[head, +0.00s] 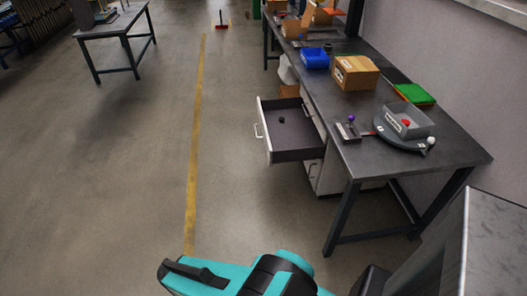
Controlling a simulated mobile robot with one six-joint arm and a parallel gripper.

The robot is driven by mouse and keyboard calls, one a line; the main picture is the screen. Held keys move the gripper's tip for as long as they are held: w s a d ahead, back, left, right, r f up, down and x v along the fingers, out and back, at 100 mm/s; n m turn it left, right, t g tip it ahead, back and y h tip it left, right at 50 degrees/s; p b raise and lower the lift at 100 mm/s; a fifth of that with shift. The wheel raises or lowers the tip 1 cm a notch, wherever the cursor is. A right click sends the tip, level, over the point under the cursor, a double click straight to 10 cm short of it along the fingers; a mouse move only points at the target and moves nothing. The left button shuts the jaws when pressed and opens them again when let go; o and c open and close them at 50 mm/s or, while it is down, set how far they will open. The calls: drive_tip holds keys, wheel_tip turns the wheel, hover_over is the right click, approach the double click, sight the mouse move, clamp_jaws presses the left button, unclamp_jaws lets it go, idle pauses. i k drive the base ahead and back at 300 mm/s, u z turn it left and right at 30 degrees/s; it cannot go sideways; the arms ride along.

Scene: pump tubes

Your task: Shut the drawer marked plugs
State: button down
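A drawer (300,142) under the right-hand workbench is pulled far out to the left, over the floor. Its pale front (263,127) has a bar handle (256,130), and no label can be read on it. A small dark round piece (281,120) lies inside on the dark drawer floor. The pale cabinet (331,174) below the bench has another front with a handle (312,172), mostly hidden by the open drawer. My teal and black arm shows at the bottom edge, well short of the drawer. My gripper is not in view.
The workbench (350,130) carries a cardboard box (355,72), a blue bin (314,59), a green tray (415,94) and a grey bin (408,121) on a dark curved stand. The floor left of the drawer is clear, with a yellow line (196,130). Another table (112,27) stands far left.

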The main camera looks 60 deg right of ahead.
sight(290, 126)
drive_tip(key=z, duration=0.05)
drive_tip(key=i, duration=1)
drive_tip(key=u, duration=0.05)
